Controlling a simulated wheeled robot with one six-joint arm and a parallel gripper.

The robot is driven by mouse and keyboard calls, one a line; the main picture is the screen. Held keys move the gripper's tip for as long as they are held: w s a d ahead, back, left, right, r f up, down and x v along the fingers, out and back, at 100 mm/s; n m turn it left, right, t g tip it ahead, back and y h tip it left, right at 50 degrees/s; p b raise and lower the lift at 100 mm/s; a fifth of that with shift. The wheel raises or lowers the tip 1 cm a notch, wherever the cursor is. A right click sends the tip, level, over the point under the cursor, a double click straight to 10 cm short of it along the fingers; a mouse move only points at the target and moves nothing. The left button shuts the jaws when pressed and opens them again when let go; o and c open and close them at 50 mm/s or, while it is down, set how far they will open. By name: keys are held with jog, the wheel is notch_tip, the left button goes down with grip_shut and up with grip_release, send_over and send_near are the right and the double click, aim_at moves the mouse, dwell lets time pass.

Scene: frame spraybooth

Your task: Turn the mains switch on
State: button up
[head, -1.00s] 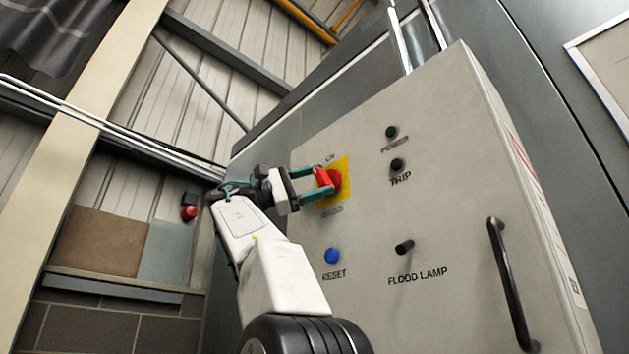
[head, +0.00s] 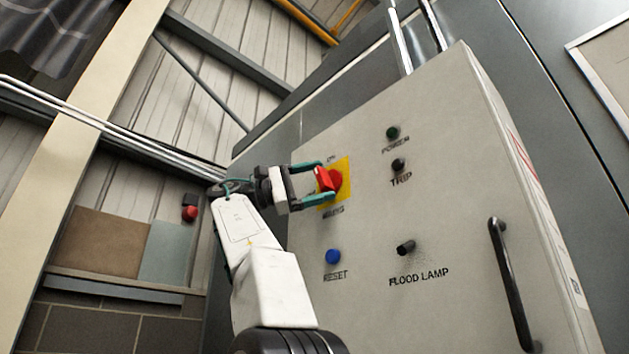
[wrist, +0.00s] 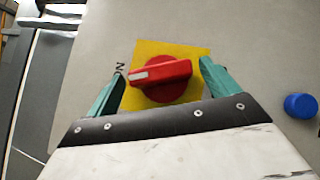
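The mains switch is a red rotary handle (head: 328,179) on a yellow plate (head: 345,167), on the front of the grey control panel. In the wrist view the handle (wrist: 160,75) lies nearly level, and its white-marked end points left toward the ON lettering (wrist: 118,69). My gripper (head: 330,180) is at the switch with its teal fingers apart. In the wrist view the gripper (wrist: 166,66) has one finger beyond each end of the handle, with what look like small gaps. The MAINS lettering below the plate is partly legible in the head view.
The panel (head: 440,180) also carries a dark green POWER lamp (head: 392,132), a dark TRIP lamp (head: 398,165), a blue RESET button (head: 333,256), a black FLOOD LAMP knob (head: 405,247) and a black door handle (head: 512,285). A red button (head: 190,213) is on the wall at left.

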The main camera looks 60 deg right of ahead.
jog(key=v, duration=0.8)
